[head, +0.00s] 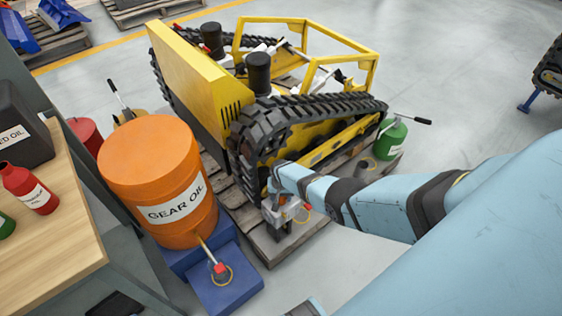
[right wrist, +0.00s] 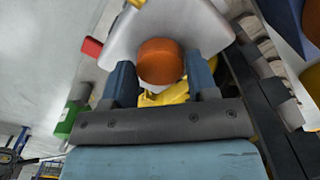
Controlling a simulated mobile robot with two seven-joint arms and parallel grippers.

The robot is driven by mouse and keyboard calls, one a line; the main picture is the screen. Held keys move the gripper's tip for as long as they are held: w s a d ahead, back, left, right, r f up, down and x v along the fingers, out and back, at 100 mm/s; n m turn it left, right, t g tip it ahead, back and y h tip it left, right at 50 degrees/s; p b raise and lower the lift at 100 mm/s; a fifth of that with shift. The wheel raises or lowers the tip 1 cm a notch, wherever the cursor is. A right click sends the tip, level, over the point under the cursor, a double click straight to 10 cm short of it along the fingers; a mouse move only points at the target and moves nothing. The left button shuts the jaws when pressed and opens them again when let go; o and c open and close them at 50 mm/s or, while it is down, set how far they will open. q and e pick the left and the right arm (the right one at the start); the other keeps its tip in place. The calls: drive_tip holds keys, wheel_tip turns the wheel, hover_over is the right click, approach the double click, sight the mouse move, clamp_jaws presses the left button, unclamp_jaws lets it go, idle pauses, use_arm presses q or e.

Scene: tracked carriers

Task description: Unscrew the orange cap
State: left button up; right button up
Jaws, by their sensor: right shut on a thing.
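The orange cap (right wrist: 160,62) shows in the right wrist view, round and seen from its top, in front of a pale grey body (right wrist: 190,25). My right gripper (right wrist: 161,82) has a finger on each side of the cap and is shut on it. In the head view the same gripper (head: 284,210) is low at the near end of the yellow tracked carrier (head: 320,130). I cannot make out the cap there, as the gripper and wrist hide it.
An orange gear oil drum (head: 150,170) lies on a blue stand (head: 225,280) left of the carrier. A wooden pallet (head: 285,245) is under the carrier. A green can (head: 390,140) stands at the right. A workbench (head: 60,230) with bottles fills the left edge.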

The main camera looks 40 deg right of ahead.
drive_tip(key=n, duration=0.5)
drive_tip(key=shift+n, duration=0.4)
drive_tip(key=n, duration=0.4)
drive_tip(key=shift+n, duration=0.3)
drive_tip(key=n, duration=0.5)
drive_tip(key=shift+b, duration=0.35)
drive_tip(key=shift+f+n, duration=0.1)
drive_tip(key=shift+n, duration=0.3)
drive_tip(key=n, duration=0.3)
drive_tip(key=shift+r, duration=0.25)
